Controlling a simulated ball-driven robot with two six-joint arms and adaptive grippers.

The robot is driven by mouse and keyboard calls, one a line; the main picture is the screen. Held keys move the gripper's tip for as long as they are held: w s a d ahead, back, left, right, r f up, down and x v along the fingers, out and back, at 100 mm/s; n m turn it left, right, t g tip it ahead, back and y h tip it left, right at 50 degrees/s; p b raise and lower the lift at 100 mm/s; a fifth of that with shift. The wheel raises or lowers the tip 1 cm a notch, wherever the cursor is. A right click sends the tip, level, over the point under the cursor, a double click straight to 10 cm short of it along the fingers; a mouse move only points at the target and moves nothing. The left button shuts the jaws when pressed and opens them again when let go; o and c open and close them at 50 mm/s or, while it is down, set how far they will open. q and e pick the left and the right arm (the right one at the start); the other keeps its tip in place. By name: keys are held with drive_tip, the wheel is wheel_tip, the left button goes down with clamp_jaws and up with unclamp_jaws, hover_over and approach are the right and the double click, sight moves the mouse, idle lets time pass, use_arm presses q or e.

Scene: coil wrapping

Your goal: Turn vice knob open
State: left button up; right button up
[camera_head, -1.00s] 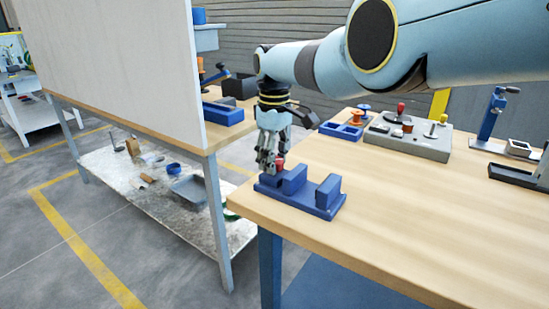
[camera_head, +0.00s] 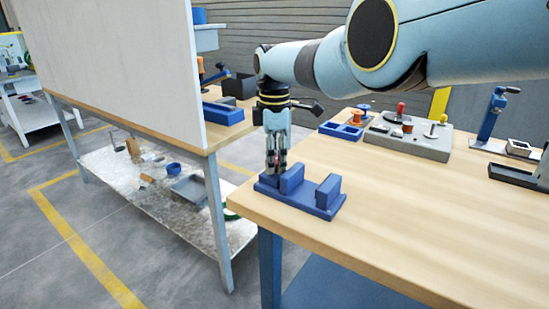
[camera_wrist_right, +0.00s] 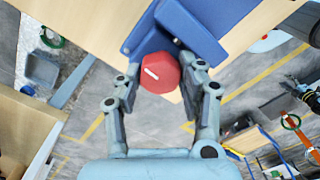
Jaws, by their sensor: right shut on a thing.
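The blue vice (camera_head: 310,200) sits on the corner of the wooden workbench, its two upright jaws standing apart. Its red knob (camera_wrist_right: 159,72) is at the end of the vice and carries a white line mark, tilted in the right wrist view. My right gripper (camera_head: 276,168) points down at the left end of the vice and is shut on the knob, one finger on each side. In the head view the fingers mostly hide the knob. My left gripper is not in view.
Behind the vice on the workbench (camera_head: 390,210) are a blue tray (camera_head: 341,131), a grey fixture (camera_head: 411,144) with a red-topped post, and a blue stand (camera_head: 490,115). A white panel (camera_head: 120,65) stands at left. The bench's middle is clear.

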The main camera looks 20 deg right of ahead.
drive_tip(key=shift+n, duration=0.4)
drive_tip(key=o, duration=1.2)
drive_tip(key=shift+r, duration=4)
drive_tip(key=shift+c, duration=0.5)
